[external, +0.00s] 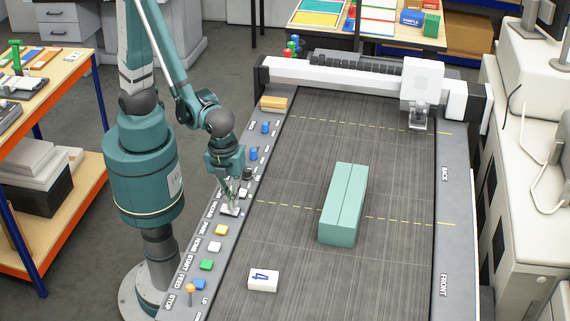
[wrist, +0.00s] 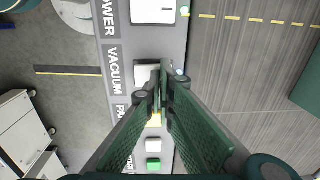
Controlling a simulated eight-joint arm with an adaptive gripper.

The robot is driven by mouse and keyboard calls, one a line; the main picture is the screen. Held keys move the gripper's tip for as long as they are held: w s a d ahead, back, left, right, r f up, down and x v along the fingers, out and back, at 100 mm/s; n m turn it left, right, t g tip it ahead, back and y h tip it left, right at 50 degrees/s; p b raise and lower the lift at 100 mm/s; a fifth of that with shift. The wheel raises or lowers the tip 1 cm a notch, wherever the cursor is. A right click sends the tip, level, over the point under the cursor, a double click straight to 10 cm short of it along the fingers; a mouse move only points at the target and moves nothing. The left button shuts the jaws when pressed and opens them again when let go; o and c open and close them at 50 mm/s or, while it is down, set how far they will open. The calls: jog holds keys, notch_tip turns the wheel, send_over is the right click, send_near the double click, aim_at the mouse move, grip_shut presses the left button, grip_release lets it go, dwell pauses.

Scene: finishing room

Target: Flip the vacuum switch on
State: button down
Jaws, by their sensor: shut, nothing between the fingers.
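The vacuum switch (wrist: 142,75) is a pale plate on the grey control strip beside the "VACUUM" label (wrist: 113,70). In the external view its plate (external: 230,211) shows just under my fingertips. My gripper (external: 229,203) is shut and empty, pointing down over the switch. In the wrist view my gripper's fingertips (wrist: 161,78) cover the right part of the plate. The lever is hidden, so I cannot tell its position or whether the fingers touch it. A small pale lamp (wrist: 180,72) sits right of the switch.
The power switch (wrist: 153,10) with a small green lamp is on one side, and the yellow park button (external: 221,230) on the other. White, green and blue buttons follow.

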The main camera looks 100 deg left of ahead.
jog(key=shift+r, duration=0.15)
jog(key=shift+w+r+p, duration=0.15)
jog(key=shift+r+p, duration=0.45)
jog(key=shift+r, duration=0.25)
notch_tip(320, 180, up, 12)
jog(key=w+p, duration=0.1)
jog(key=w, duration=0.1)
jog(key=shift+p, duration=0.4)
jog(key=shift+f, duration=0.1)
jog(key=s+a+r+n+t+b, duration=0.2)
jog(key=a+n+t+b, duration=0.1)
jog(key=a+n, duration=0.6)
jog(key=s+a+r+n+t+b, duration=0.1)
jog(key=a+r+n+t+b, duration=0.1)
jog(key=a+n+b, duration=0.3)
jog(key=a+n+t, duration=0.1)
jog(key=a+n, duration=0.3)
jog(key=a, duration=0.7)
jog(key=shift+s+a+r+t, duration=0.15)
jog(key=shift+s+a+t, duration=0.15)
jog(key=shift+s, duration=0.1)
